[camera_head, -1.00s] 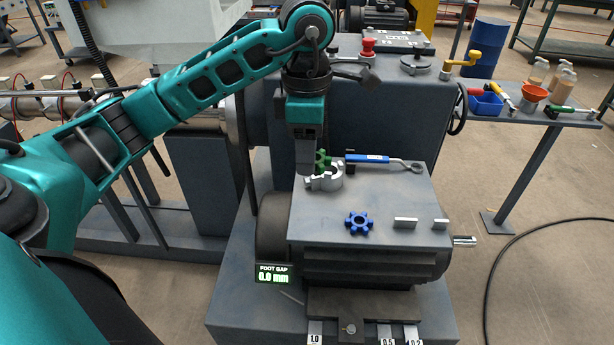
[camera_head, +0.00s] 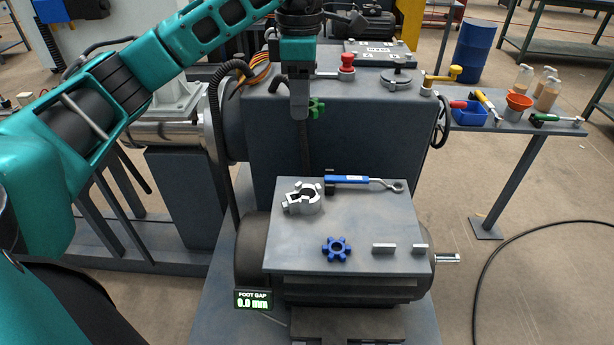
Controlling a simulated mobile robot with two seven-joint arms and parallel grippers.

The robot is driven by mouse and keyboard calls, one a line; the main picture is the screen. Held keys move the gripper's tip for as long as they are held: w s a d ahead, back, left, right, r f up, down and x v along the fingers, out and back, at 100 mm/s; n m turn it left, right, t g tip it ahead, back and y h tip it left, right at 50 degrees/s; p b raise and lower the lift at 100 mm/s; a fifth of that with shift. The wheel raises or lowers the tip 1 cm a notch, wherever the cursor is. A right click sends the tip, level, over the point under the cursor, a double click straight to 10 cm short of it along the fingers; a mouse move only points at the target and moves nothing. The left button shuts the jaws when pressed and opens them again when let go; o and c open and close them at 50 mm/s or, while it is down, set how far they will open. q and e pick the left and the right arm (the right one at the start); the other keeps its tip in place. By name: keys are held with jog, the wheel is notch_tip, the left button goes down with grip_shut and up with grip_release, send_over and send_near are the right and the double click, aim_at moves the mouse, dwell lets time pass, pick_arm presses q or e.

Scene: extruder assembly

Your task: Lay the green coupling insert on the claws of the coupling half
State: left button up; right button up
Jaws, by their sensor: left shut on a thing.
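The green coupling insert (camera_head: 316,108) is held by my left gripper (camera_head: 302,112), which is shut on it and points down. Insert and gripper are well above the motor top, in front of the grey gearbox housing. The insert is partly hidden by the gripper. The silver coupling half (camera_head: 302,198) lies on the motor's flat top at its back left, claws up, with nothing on it. A blue star-shaped insert (camera_head: 336,249) lies nearer the front of the same top. My right gripper is not in view.
A blue-handled wrench (camera_head: 352,180) lies behind and right of the coupling half. Two small metal blocks (camera_head: 384,248) (camera_head: 420,249) lie at the right front. The grey motor top (camera_head: 370,215) is bare in its middle. A side table (camera_head: 500,117) holds tools and bottles.

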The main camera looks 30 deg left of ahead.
pick_arm(q)
jog(key=shift+f+b, duration=0.65)
jog(key=shift+f, duration=8.2)
jog(key=shift+s, duration=0.1)
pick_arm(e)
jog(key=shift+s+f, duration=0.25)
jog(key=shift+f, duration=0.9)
pick_arm(q)
jog(key=shift+f+b, duration=0.35)
jog(key=shift+f, duration=0.05)
jog(key=o, duration=1)
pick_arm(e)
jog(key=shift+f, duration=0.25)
